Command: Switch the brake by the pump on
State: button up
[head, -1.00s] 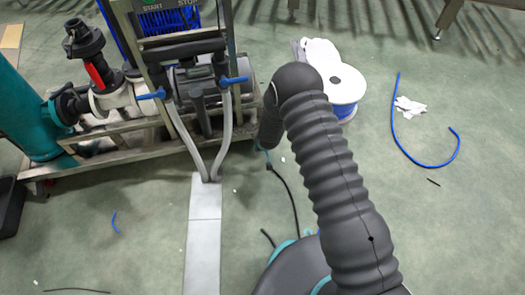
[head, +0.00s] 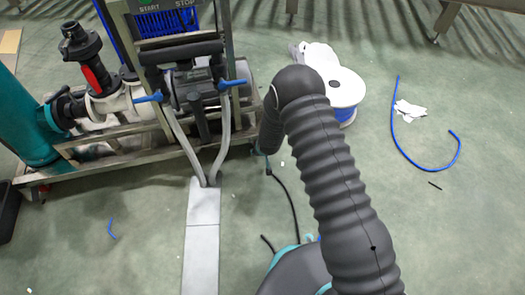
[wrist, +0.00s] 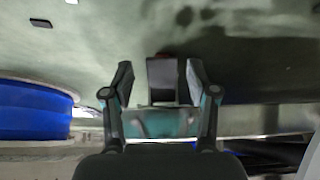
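The pump (head: 30,125), with a teal body, stands at the left of a metal skid frame (head: 110,160) in the head view. In the wrist view, a dark block with a light front face and a red edge (wrist: 162,80) sits low near the floor; it looks like a pedal, but I cannot tell for sure that it is the brake. My gripper (wrist: 160,82) is open, its two fingers apart, with this block between them in the picture. I cannot tell whether they touch it. In the head view my arm hides most of the gripper, low by the frame's right end.
A white and blue cable spool (head: 340,88) stands just right of my arm and shows blue in the wrist view (wrist: 35,108). A blue hose (head: 415,160) and white rag (head: 410,108) lie at the right. A grey floor duct (head: 202,240) runs toward me.

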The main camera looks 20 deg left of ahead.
jog(key=v, duration=1.2)
dwell(0.5)
